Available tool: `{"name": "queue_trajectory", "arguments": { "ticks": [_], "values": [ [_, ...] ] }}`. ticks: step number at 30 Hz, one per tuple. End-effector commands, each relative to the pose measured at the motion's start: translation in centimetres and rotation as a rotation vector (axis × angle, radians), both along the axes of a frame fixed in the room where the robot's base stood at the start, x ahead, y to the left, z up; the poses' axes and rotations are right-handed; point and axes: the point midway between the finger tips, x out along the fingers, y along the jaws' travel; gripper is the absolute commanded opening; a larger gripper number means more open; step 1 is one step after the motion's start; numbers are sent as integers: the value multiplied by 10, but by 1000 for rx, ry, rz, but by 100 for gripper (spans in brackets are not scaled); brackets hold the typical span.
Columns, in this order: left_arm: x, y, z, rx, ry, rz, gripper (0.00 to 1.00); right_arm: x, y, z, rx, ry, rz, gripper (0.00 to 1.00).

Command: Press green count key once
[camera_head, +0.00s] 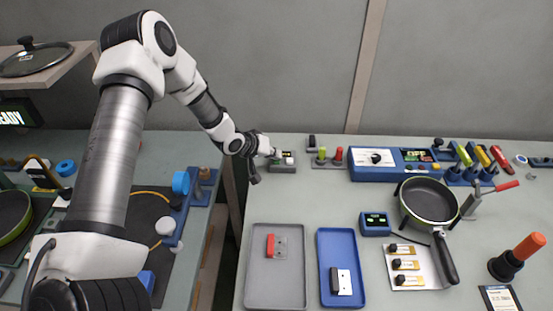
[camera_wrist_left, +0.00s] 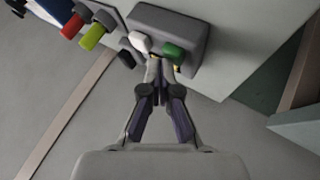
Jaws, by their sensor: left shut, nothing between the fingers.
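The green count key (camera_wrist_left: 174,53) sits on a small grey box (camera_wrist_left: 172,22), beside a white key (camera_wrist_left: 139,42). The grey box (camera_head: 284,169) also shows in the head view, at the back of the table left of the blue console. My left gripper (camera_wrist_left: 157,62) is shut and empty. In the wrist view its fingertips are at the box's edge between the two keys, nearer the green one. I cannot tell whether they touch it. In the head view my left gripper (camera_head: 274,154) partly hides the keys. My right gripper is in neither view.
A red handle (camera_wrist_left: 72,26) and a green handle (camera_wrist_left: 94,37) stand beside the box. The blue console (camera_head: 372,171) is to its right. A grey tray (camera_head: 258,290), a blue tray (camera_head: 324,245) and a pan (camera_head: 428,203) are nearer. A gap separates the two tables.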

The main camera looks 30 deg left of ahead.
Motion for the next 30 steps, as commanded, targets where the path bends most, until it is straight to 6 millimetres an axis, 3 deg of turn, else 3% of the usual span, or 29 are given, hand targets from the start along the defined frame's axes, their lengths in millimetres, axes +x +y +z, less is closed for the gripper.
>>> {"name": "queue_trajectory", "arguments": {
  "ticks": [6, 17, 30],
  "values": [
    [0, 0, 15, 0, 0, 0, 0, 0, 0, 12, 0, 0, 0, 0],
    [0, 0, 16, 0, -1, 1, 0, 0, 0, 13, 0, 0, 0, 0],
    [0, 0, 60, -1, 0, 1, 0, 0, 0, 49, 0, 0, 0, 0]
  ]
}}
